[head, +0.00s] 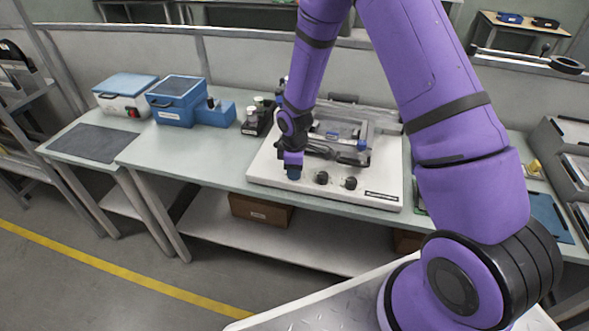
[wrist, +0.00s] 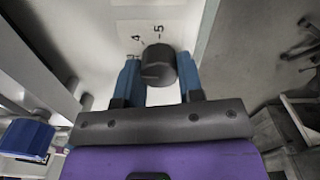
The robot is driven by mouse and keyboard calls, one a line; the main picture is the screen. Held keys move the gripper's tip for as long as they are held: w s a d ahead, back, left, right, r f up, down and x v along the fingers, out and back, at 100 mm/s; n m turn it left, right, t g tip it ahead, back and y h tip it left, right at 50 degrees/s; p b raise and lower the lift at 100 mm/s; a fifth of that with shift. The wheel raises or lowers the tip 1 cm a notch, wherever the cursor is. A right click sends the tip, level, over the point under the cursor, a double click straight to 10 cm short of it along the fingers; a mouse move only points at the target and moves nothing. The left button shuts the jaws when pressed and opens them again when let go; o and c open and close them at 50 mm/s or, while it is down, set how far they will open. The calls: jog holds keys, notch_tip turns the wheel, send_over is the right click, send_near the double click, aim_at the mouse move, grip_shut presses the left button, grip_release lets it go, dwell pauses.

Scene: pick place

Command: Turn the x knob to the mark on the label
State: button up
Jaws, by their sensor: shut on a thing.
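My gripper (wrist: 158,75) points down at the front left of a white instrument base (head: 378,196) on the bench. In the wrist view its two blue fingers stand either side of a dark round knob (wrist: 158,62) and are shut on it. A pale label (wrist: 150,28) with the figures 4 and 5 lies by the knob; I cannot make out an x or which figure the knob points to. Two other dark knobs, one in the middle (head: 321,177) and one on the right (head: 350,183), stand in the same row.
A clear-covered apparatus (head: 340,125) stands behind the knobs on the base. A small dark rack with bottles (head: 254,122) and a blue box (head: 176,102) stand to the left. The bench top (head: 200,155) is clear left of the base. Its front edge runs close before the knobs.

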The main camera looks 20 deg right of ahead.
jog(key=m, duration=0.3)
jog(key=shift+m, duration=0.4)
jog(key=shift+w+m, duration=0.1)
jog(key=shift+m, duration=1.9)
jog(key=o, duration=0.9)
jog(key=shift+r, duration=0.1)
notch_tip(320, 180, up, 11)
jog(key=shift+f, duration=0.15)
